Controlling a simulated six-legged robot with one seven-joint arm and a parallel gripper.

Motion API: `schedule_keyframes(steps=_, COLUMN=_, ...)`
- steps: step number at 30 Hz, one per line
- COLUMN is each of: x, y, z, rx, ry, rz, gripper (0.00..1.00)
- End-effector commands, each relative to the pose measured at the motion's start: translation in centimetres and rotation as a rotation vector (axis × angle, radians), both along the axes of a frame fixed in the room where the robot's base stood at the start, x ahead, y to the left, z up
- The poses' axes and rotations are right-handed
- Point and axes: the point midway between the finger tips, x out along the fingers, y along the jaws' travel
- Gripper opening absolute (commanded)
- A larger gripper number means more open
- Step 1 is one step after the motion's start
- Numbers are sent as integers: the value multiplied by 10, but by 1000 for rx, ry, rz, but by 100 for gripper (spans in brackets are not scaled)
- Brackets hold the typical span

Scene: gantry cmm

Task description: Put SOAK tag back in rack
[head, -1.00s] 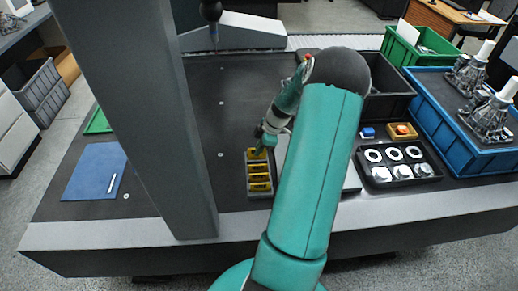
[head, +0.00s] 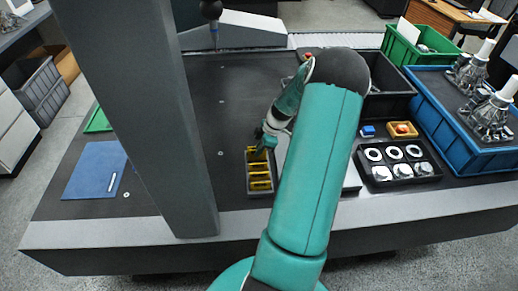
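A dark rack (head: 259,188) with several yellow tags in its slots stands on the dark table, left of my arm. My gripper (head: 261,150) is small in the head view and hangs over the far end of the rack, pointing down. A yellow tag (head: 257,154) shows right at the fingertips, at the rack's far slot. I cannot tell whether the fingers are closed on it or apart from it. No tag lettering is readable, so I cannot tell which one is SOAK.
A grey column (head: 150,110) rises left of the rack. A blue mat (head: 92,172) lies further left. On the right are a black tray (head: 397,180) with rings and discs, a small blue block (head: 367,131), an orange holder (head: 403,130), a blue crate (head: 430,115) and a green crate (head: 402,48).

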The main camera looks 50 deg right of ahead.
Motion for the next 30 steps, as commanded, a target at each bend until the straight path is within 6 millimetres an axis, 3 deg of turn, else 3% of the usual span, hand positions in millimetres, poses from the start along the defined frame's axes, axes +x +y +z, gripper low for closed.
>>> schedule_keyframes(steps=30, x=0, y=0, z=-12, rx=-1, ry=-1, rz=0, gripper=0)
